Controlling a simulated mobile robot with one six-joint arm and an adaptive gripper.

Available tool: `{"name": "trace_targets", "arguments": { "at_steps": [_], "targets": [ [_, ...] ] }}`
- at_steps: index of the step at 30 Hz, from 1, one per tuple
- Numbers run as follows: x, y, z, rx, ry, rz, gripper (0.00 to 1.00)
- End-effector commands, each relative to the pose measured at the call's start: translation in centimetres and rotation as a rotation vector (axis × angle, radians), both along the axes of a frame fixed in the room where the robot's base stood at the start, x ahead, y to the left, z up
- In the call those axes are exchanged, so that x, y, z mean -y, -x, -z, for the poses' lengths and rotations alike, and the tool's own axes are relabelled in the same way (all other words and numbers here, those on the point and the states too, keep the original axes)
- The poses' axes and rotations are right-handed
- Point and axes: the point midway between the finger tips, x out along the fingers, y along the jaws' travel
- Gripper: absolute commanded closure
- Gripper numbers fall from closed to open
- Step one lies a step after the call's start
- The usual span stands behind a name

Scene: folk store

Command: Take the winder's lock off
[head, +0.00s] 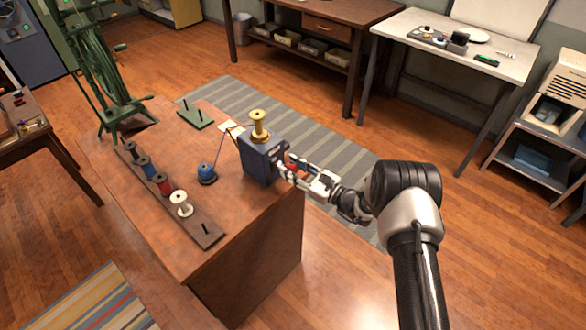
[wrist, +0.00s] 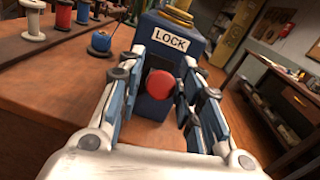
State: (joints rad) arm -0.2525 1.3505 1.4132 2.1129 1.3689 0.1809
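The winder (head: 262,160) is a blue box at the right edge of the brown bench, with a yellow spool (head: 260,124) on top. In the wrist view its front (wrist: 185,45) faces me, with a white LOCK label (wrist: 171,40). Below the label is a round red knob (wrist: 160,85), in front of a dark slot. My gripper (wrist: 158,76) is open, with one finger on each side of the knob. Gaps seem to show between the fingers and the knob. In the head view my gripper (head: 288,165) is at the winder's right side, and the fingers partly hide the knob.
A blue spool (head: 207,174) stands left of the winder, with a thread rising towards it. A dark rack (head: 207,232) holds several spools along the bench's front. A green peg stand (head: 195,118) and a green wheel frame (head: 110,95) stand behind.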

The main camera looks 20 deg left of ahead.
Motion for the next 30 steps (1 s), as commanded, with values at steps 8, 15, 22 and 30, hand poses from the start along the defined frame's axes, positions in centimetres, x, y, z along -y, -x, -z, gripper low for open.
{"name": "trace_targets", "arguments": {
  "at_steps": [8,15,22,30],
  "targets": [
    [0.02,0.02,0.0,0.0,0.0,0.0,0.88],
    [0.01,0.03,0.01,0.0,0.0,-0.001,1.0],
    [0.01,0.04,0.03,0.0,0.0,-0.001,1.0],
    [0.04,0.05,0.45,0.008,-0.021,-0.001,1.0]
  ]
}}
